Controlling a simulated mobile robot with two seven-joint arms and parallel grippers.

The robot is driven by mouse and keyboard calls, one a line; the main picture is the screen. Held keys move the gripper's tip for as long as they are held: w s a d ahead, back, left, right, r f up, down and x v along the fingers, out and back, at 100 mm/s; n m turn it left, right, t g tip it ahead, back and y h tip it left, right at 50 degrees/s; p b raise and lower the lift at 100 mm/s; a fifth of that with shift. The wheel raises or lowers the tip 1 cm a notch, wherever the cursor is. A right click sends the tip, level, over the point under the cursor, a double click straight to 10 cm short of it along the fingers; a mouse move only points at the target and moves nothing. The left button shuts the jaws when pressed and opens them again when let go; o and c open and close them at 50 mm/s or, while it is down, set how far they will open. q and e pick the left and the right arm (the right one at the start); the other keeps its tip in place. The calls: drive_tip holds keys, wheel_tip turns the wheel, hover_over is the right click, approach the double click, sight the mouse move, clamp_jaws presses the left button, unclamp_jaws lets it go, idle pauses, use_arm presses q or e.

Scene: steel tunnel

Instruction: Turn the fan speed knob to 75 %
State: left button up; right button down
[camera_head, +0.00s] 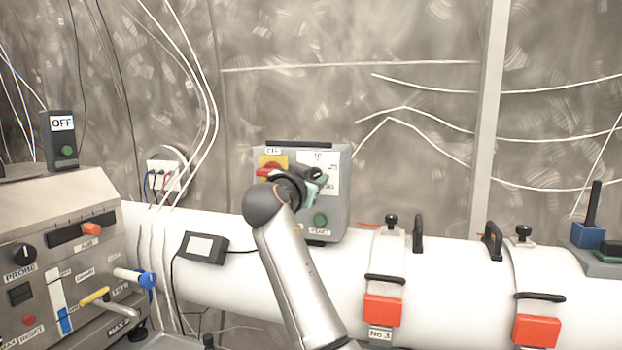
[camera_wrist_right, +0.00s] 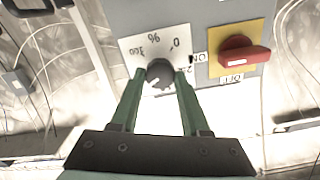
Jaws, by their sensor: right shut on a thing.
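The fan speed knob (camera_wrist_right: 159,72) is a dark round knob on a white dial plate (camera_wrist_right: 135,48) with printed numbers. It is on the front of a grey control box (camera_head: 336,215). My right gripper (camera_head: 316,182) reaches the box from below. In the right wrist view its green fingers (camera_wrist_right: 159,78) stand on either side of the knob and are shut on it. The picture is turned over in that view, and I cannot read the knob's exact setting. In the head view the gripper largely covers the knob. My left gripper is not in view.
A red rotary switch (camera_wrist_right: 238,57) on a yellow plate (camera_wrist_right: 230,38) sits beside the dial. A green button (camera_head: 320,220) is below. The box stands above a white pipe (camera_head: 250,260) with clamps (camera_head: 382,310). A control panel (camera_head: 80,270) with knobs and levers stands at left.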

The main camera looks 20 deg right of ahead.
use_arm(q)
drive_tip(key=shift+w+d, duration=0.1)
use_arm(e)
drive_tip(key=shift+f+m, duration=0.1)
drive_tip(key=shift+m, duration=0.3)
drive_tip(key=shift+c, duration=1.9)
unclamp_jaws()
drive_tip(key=shift+s+a, duration=0.3)
drive_tip(key=shift+s, duration=0.1)
use_arm(q)
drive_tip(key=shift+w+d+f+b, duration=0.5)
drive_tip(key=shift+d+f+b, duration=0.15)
drive_tip(key=shift+b, duration=0.75)
use_arm(e)
drive_tip(key=v, duration=1.1)
drive_tip(key=shift+s, duration=0.2)
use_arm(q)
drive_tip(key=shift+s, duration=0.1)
use_arm(e)
drive_tip(key=shift+a, duration=0.2)
